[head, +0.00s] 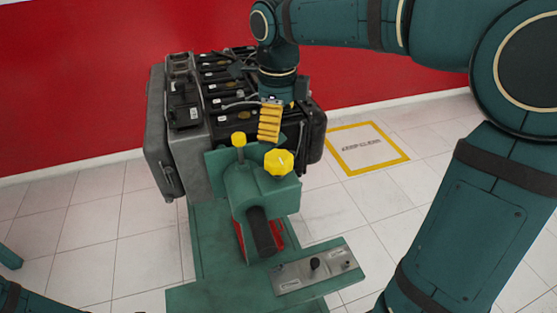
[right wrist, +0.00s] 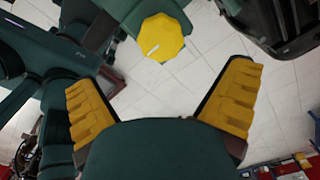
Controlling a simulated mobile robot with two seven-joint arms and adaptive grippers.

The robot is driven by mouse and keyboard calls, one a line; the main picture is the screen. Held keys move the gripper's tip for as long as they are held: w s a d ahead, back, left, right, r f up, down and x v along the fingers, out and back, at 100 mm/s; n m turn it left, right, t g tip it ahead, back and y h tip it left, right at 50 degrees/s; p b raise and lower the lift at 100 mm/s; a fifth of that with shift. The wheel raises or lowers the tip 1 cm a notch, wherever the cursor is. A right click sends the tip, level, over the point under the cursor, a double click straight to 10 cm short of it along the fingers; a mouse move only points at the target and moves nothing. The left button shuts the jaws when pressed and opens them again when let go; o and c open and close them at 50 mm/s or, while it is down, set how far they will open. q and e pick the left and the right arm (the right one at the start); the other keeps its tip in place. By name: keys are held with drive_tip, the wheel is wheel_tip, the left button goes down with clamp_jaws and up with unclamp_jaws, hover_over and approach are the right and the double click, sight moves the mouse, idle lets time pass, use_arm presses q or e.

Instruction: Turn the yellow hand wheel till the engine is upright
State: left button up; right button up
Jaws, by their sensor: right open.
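The yellow hand wheel (head: 278,162) sits on top of the green gearbox housing (head: 268,190) of the stand. It also shows in the right wrist view (right wrist: 160,38), at the upper middle. The black and grey engine (head: 187,115) is mounted behind the housing, and its exact tilt is hard to judge. My right gripper (head: 269,123) points down just behind the wheel, near the engine's edge. In the right wrist view its yellow fingers (right wrist: 162,80) are spread wide with nothing between them, and the wheel lies beyond the gap. My left gripper is out of view.
A smaller yellow knob (head: 239,140) stands left of the wheel. A grey panel with a black knob (head: 315,264) lies on the stand's green base (head: 215,275). A yellow floor square (head: 367,148) is at the right. Tiled floor around the stand is clear; a red wall stands behind.

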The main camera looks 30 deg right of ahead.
sight(277, 156)
wheel_tip(277, 156, down, 10)
drive_tip(key=shift+b, duration=1)
drive_tip(key=c, duration=1.2)
